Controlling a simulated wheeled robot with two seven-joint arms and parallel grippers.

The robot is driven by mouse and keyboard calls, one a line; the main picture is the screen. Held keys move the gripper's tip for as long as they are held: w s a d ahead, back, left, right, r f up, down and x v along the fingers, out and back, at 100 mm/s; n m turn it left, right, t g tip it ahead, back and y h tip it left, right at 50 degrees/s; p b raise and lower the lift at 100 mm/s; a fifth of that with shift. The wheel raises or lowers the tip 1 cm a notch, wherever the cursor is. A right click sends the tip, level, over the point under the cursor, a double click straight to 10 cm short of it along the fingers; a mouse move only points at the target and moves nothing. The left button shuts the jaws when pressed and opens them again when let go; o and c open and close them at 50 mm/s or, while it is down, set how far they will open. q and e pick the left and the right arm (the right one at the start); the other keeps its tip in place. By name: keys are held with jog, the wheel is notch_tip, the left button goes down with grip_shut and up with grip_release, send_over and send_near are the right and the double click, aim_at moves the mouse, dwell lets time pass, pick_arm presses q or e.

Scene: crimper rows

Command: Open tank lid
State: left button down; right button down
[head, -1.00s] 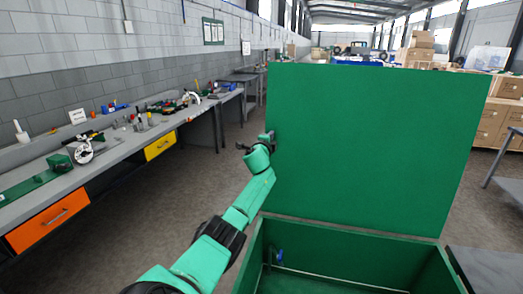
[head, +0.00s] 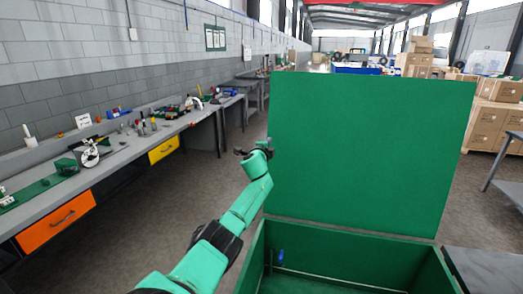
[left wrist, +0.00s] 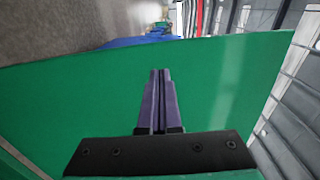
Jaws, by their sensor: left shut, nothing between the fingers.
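The green tank lid (head: 368,155) stands raised, roughly upright, at the back of the open green tank (head: 345,246) in the head view. It also fills much of the left wrist view (left wrist: 225,85). My left gripper (head: 243,152) is at the lid's left edge. In the left wrist view its fingers (left wrist: 160,100) are together and empty, in front of the green panel. I cannot tell whether they touch it. A small blue item (head: 281,256) shows inside the tank. My right gripper is not in view.
A long grey workbench (head: 112,155) with tools and orange and yellow drawers runs along the left wall. A dark table (head: 490,268) stands right of the tank. Cardboard boxes (head: 490,125) are stacked behind at right. The floor between bench and tank is clear.

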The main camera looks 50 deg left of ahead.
pick_arm(q)
jog(key=v, duration=0.8)
jog(key=shift+s+r+p, duration=0.2)
jog(key=shift+r+p, duration=0.15)
jog(key=shift+p, duration=0.1)
jog(key=shift+d, duration=0.1)
